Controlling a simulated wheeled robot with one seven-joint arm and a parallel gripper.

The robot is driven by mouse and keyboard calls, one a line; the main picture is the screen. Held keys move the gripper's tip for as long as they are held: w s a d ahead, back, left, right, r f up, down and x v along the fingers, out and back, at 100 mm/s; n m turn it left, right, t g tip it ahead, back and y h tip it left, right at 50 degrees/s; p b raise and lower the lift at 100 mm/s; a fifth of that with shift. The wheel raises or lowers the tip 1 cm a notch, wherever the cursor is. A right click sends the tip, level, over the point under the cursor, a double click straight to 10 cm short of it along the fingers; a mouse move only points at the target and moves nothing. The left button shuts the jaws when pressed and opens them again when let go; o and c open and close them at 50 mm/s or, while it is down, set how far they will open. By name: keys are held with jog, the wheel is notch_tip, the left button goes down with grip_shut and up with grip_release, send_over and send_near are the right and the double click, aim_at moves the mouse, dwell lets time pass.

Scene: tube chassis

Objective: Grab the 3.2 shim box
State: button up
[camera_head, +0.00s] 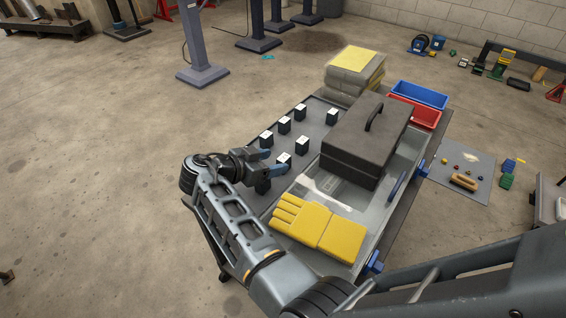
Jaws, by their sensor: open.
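Several small black boxes with white tops stand on the dark mat of the cart, in roughly two rows. The print on their tops is too small to read, so I cannot tell which one is the 3.2 shim box. Another small box (263,186) is partly hidden below my gripper. Another box (301,146) stands just beyond the fingertips.
A large dark toolbox (350,150) with a handle stands right of the boxes. Yellow gloves (318,227) lie at the cart's near end. A grey stack with a yellow top (354,60) and blue (420,95) and red (428,117) bins are at the far end. Left floor is clear.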

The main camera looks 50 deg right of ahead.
jog(key=shift+x, duration=1.45)
jog(key=shift+c, duration=0.2)
grip_shut()
